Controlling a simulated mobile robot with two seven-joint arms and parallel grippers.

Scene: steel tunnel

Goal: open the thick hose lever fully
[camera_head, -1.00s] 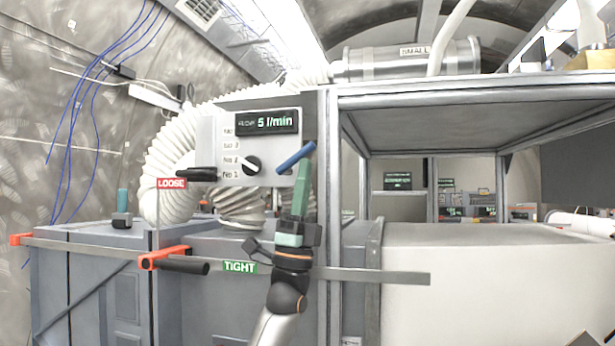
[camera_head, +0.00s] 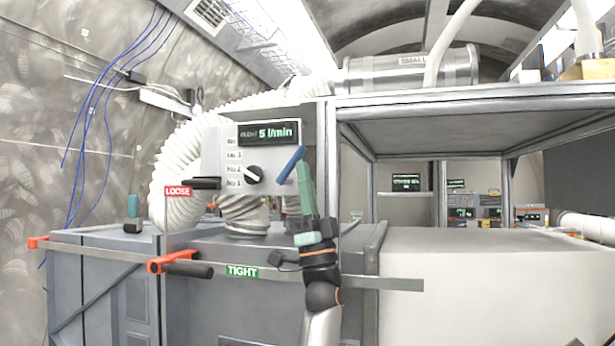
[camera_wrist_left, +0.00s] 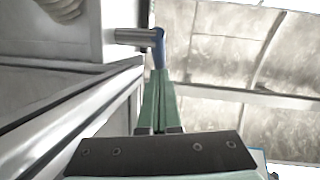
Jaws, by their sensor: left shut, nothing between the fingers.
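A blue lever (camera_head: 291,165) sits on the right part of the grey control panel (camera_head: 212,160), tilted up to the right. I take it for the thick hose lever. My left gripper (camera_head: 305,168) is shut and empty, its green fingers pointing up, with the tips at the lever's right side. In the left wrist view the blue lever (camera_wrist_left: 158,47) on its metal shaft (camera_wrist_left: 132,36) is just beyond the fingertips (camera_wrist_left: 158,74). I cannot tell whether they touch. The thick white corrugated hose (camera_head: 177,178) curves behind the panel. My right gripper is not in view.
A black knob (camera_head: 254,174) and a black handle (camera_head: 206,183) are on the panel. A metal bar with an orange clamp (camera_head: 170,261) and a TIGHT label (camera_head: 242,271) runs below, behind my left arm. A metal frame post (camera_head: 326,150) stands close to my gripper's right.

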